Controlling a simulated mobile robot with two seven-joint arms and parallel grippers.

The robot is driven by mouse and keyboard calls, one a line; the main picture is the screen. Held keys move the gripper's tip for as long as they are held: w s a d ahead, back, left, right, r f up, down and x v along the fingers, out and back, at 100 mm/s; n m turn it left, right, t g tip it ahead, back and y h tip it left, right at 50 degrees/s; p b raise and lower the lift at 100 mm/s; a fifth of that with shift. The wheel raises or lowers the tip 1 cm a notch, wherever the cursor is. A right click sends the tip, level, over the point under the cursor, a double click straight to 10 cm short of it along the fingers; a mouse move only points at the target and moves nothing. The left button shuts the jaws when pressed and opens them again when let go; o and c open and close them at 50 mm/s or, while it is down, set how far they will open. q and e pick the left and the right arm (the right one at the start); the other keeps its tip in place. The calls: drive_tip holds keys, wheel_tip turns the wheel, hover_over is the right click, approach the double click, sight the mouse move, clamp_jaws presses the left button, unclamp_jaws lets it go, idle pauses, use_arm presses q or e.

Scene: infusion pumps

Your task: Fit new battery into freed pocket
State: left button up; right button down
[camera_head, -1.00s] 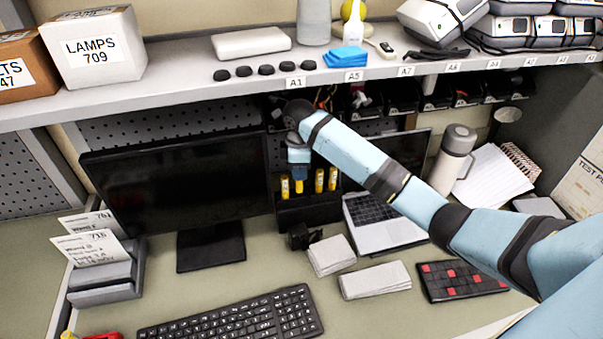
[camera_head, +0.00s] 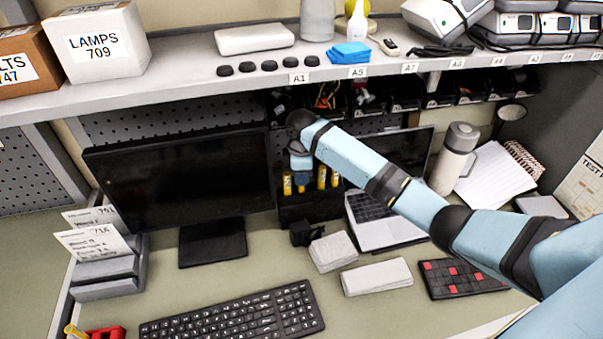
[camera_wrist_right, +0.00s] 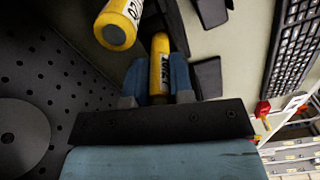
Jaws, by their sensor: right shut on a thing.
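My right gripper (camera_head: 302,183) is over the black battery rack (camera_head: 312,211) on the desk. Its blue fingers (camera_wrist_right: 158,85) are shut on a yellow battery (camera_wrist_right: 160,62) with a printed label. The battery's far end is down at the rack; how deep it sits in a pocket I cannot tell. Other yellow batteries stand in the rack: one (camera_head: 287,184) just left of the gripper, two (camera_head: 321,178) (camera_head: 334,179) to its right. One neighbouring battery (camera_wrist_right: 118,25) shows close by in the wrist view. My left gripper is not in view.
A monitor (camera_head: 180,170) stands left of the rack and a laptop (camera_head: 385,225) right of it. A small black block (camera_head: 301,234) and pale packs (camera_head: 333,251) lie in front. The shelf (camera_head: 190,95) overhangs behind, with dark bins (camera_head: 405,92) beneath it.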

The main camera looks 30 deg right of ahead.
drive_tip(key=shift+f, duration=0.3)
idle(0.5)
drive_tip(key=c, duration=0.9)
unclamp_jaws()
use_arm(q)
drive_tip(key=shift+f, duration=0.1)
use_arm(e)
drive_tip(key=shift+r, duration=0.2)
use_arm(q)
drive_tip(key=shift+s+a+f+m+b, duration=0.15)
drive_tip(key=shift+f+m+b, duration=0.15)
drive_tip(key=shift+b, duration=0.4)
use_arm(e)
wheel_tip(320, 180, up, 6)
drive_tip(key=shift+r, duration=0.1)
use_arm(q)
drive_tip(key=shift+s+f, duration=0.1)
use_arm(e)
drive_tip(key=shift+r, duration=0.5)
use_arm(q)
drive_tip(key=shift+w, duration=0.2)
